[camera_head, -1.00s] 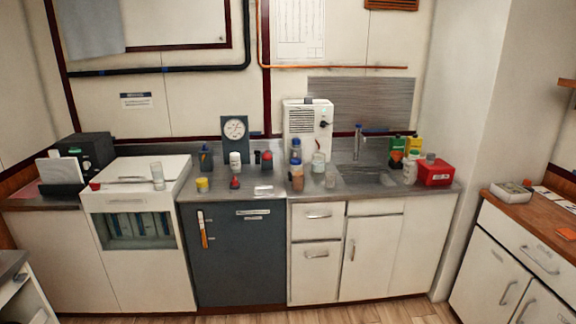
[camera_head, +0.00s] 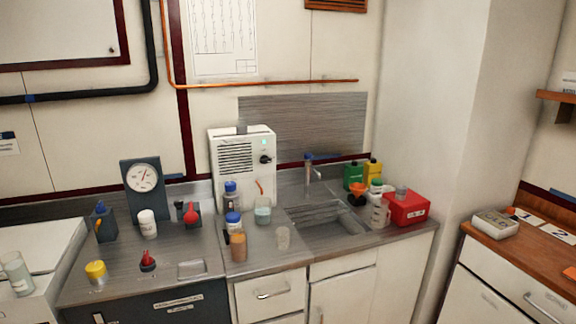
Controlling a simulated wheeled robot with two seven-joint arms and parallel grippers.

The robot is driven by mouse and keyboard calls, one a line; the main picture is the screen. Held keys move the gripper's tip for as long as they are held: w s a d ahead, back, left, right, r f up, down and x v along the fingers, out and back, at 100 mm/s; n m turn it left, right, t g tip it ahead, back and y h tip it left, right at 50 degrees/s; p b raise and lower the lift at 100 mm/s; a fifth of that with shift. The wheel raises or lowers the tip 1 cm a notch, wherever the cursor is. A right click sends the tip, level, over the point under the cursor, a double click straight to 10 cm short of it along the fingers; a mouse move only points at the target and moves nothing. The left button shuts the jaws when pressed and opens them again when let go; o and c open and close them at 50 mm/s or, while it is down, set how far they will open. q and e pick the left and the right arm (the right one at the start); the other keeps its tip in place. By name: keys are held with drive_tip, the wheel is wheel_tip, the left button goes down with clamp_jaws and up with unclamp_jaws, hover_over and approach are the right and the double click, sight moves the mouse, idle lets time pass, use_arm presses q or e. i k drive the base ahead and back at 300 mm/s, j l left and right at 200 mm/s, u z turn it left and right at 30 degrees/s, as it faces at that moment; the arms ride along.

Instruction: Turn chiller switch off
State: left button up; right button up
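A white box unit (camera_head: 240,165) with a slatted vent stands on the steel counter against the back wall; it looks like the chiller. A black rotary knob (camera_head: 265,159) sits on the right part of its front, with a small green lit spot (camera_head: 264,142) above it. An orange-red piece (camera_head: 260,187) shows low on its front. The knob's exact setting is too small to read. Bottles stand in front of the unit and hide part of its lower left. Neither of my grippers is in view.
Blue-capped bottles (camera_head: 238,245) and a beaker (camera_head: 263,211) crowd the counter before the unit. A sink (camera_head: 325,221), a red box (camera_head: 406,208) and a dial gauge (camera_head: 143,178) flank it. A grey cabinet (camera_head: 165,308) and white drawers (camera_head: 270,294) are below.

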sight(265, 160)
drive_tip(key=i+l, duration=0.35)
drive_tip(key=l, duration=0.15)
drive_tip(key=i+l, duration=0.3)
drive_tip(key=l, duration=0.2)
drive_tip(key=i+l, duration=0.35)
drive_tip(key=l, duration=0.2)
